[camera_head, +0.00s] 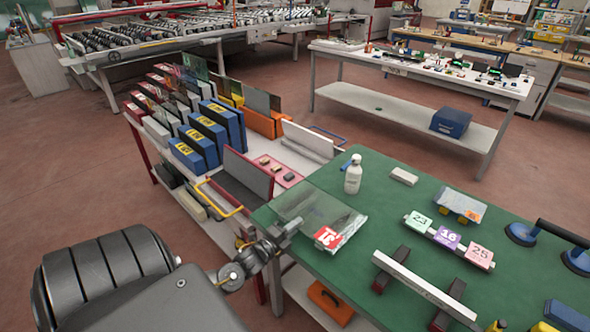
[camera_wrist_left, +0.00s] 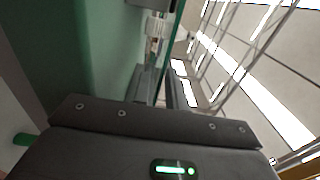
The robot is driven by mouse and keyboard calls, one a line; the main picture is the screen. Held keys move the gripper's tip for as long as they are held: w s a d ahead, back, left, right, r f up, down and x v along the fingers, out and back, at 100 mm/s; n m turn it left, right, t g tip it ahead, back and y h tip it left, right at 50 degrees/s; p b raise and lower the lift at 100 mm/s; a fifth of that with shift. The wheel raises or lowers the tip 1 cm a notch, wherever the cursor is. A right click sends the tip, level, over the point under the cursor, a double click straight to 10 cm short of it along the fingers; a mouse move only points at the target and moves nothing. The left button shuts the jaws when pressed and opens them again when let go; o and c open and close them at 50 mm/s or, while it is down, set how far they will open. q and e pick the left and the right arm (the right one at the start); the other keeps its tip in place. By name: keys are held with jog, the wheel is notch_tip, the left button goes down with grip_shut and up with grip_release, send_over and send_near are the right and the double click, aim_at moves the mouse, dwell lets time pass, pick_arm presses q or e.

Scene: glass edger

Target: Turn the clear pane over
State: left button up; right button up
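The clear pane (camera_head: 300,203) is a see-through, greenish sheet at the near left corner of the green table (camera_head: 400,222). Printed paper and a red label (camera_head: 327,237) with white marks show at its near right part; I cannot tell whether the label is on the pane or under it. My left gripper (camera_head: 286,228) is at the pane's near left edge. In the left wrist view the pane (camera_wrist_left: 172,50) shows nearly edge-on, running between the two close-set fingers (camera_wrist_left: 163,88), which appear shut on it. My right gripper is in neither view.
A white bottle (camera_head: 353,177), white block (camera_head: 404,176), numbered blocks (camera_head: 447,238), a pale rail (camera_head: 425,285) on dark supports and a black-handled suction lifter (camera_head: 550,243) occupy the table. A rack (camera_head: 290,157) with panes and blue boxes (camera_head: 207,133) stands left.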

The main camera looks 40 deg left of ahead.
pick_arm(q)
jog(key=shift+o, duration=1.3)
jog(key=shift+s+f, duration=0.2)
jog(key=s+b, duration=0.2)
jog(key=s, duration=0.8)
jog(key=shift+s+d+r, duration=0.15)
jog(key=shift+s, duration=0.1)
